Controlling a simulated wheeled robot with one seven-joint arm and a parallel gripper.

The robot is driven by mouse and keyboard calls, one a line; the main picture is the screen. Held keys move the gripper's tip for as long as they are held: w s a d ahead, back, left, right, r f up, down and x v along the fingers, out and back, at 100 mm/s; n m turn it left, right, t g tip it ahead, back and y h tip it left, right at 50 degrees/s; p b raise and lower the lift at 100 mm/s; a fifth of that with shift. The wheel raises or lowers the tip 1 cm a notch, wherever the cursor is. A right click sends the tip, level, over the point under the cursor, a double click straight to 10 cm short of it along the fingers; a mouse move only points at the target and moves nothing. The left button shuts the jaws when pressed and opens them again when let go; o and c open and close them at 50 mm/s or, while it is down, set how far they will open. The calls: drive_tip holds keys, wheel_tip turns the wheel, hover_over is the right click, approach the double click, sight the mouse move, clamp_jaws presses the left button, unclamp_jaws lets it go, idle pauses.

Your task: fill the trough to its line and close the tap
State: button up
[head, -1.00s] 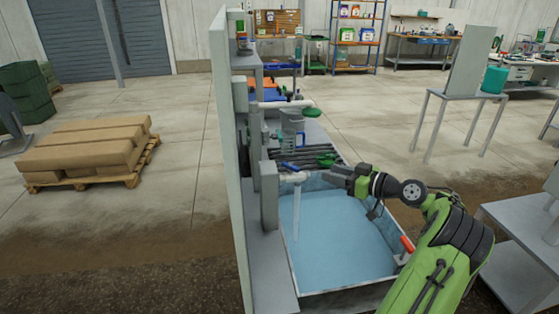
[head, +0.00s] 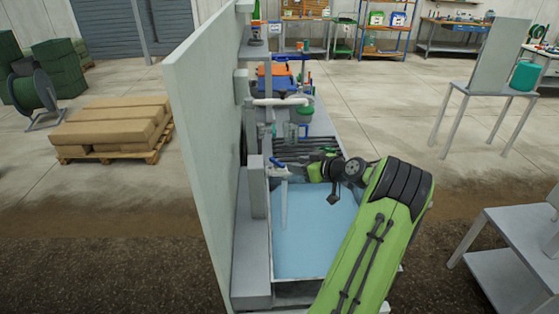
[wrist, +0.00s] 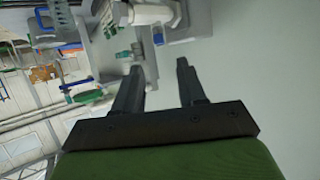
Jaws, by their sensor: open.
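The trough (head: 297,287) is a grey tank holding a broad sheet of blue water (head: 305,238); my arm hides its right side. I cannot make out a fill line. The tap (head: 280,171) has a blue lever (head: 276,162) and stands above the trough's back left part. A pale vertical column (head: 284,206) runs from its spout down to the water; I cannot tell if it is stream or pipe. My gripper (head: 305,172) is just right of the tap. In the wrist view, its fingers (wrist: 158,66) are apart with nothing held, and a blue piece shows beyond the gap.
A tall grey panel (head: 205,170) stands along the trough's left side. Dark pipes (head: 305,148) and a white horizontal pipe (head: 280,101) lie behind the tap. A grey table (head: 490,90) and a low shelf (head: 510,250) stand at right, with open floor between.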

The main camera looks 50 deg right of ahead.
sight(277, 161)
drive_tip(key=p+x, duration=0.1)
drive_tip(key=x, duration=0.7)
drive_tip(key=shift+w, duration=0.4)
clamp_jaws()
